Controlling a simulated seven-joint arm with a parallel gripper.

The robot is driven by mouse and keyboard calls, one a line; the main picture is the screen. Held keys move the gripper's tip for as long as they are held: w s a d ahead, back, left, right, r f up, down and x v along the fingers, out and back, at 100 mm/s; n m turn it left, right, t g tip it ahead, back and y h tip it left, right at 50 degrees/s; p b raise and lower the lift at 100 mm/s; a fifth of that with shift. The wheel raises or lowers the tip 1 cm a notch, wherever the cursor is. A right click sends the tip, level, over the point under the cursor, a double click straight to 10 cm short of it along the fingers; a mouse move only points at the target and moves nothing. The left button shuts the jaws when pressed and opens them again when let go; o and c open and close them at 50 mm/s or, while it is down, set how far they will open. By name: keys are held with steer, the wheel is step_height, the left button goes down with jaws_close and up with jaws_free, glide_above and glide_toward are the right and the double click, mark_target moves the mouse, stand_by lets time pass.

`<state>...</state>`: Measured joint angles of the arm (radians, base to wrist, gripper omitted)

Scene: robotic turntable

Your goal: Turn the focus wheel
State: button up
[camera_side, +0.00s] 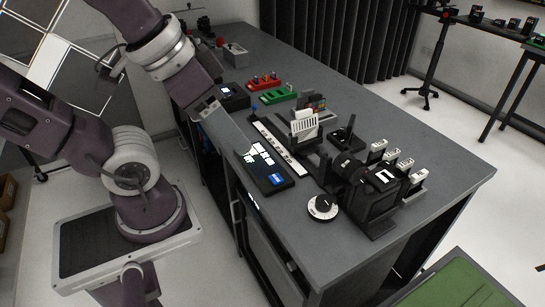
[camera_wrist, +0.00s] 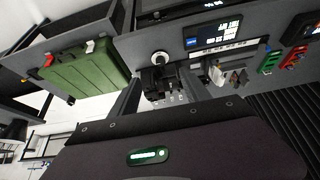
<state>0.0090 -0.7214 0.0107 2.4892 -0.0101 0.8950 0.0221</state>
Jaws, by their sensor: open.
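A round white dial with a black centre, which looks like the focus wheel (camera_side: 322,207), lies flat near the front edge of the grey workbench (camera_side: 420,150). It also shows in the wrist view (camera_wrist: 161,58), beyond my fingers. A black camera (camera_side: 375,190) stands just right of the wheel, apart from it. My gripper (camera_wrist: 160,76) is open and empty, its two dark fingers reaching up into the wrist view. In the side view my gripper is up and left of the wheel, above the bench's left edge, clear of the wheel; its fingertips are hard to make out there.
A black control panel (camera_side: 266,168) with a lit screen lies left of the wheel, beside a long white strip (camera_side: 278,147). Several small white-topped blocks (camera_side: 405,164) stand behind the camera. Red (camera_side: 264,82) and green (camera_side: 279,97) racks sit farther back. The bench's right side is clear.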

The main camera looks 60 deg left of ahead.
steer(key=w+d+f+m+g+h, duration=0.1)
steer(key=w+d+m+g, duration=0.1)
steer(key=w, duration=0.5)
steer(key=m+g+y, duration=0.1)
steer(key=m+g, duration=0.2)
steer(key=m, duration=0.1)
glide_above(325, 199)
step_height(325, 199, down, 18)
steer(key=shift+r, duration=0.25)
steer(key=shift+g, duration=0.3)
step_height(325, 199, down, 6)
steer(key=shift+r, duration=0.1)
steer(key=shift+f, duration=0.65)
jaws_close()
